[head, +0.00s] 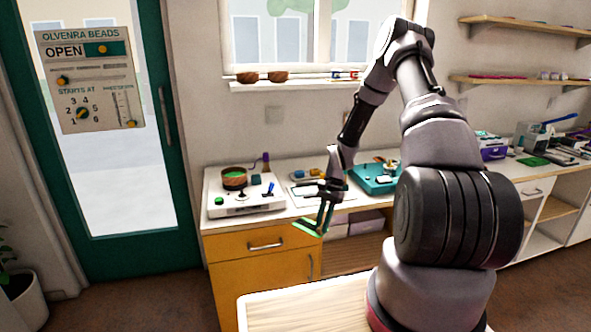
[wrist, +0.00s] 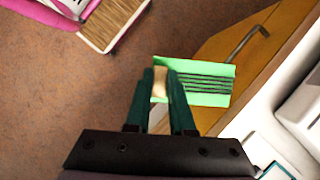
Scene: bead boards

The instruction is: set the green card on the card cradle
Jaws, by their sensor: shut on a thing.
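The green card (head: 306,228) is at my gripper (head: 322,220), in the air in front of the orange cabinet. In the wrist view the card (wrist: 208,84) is bright green with dark lines across its right part. The dark green fingers of my gripper (wrist: 159,82) are shut on its left end, around a pale block-like piece there. The card lies to the right of the fingers, above the floor and the cabinet edge. I cannot pick out the card cradle with certainty in either view.
The counter carries a white control board (head: 246,205) with a wooden bowl (head: 234,180), and a teal box (head: 374,180) behind my arm. The orange cabinet (head: 262,262) has a protruding handle. A green flat piece (head: 533,161) lies on the right counter.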

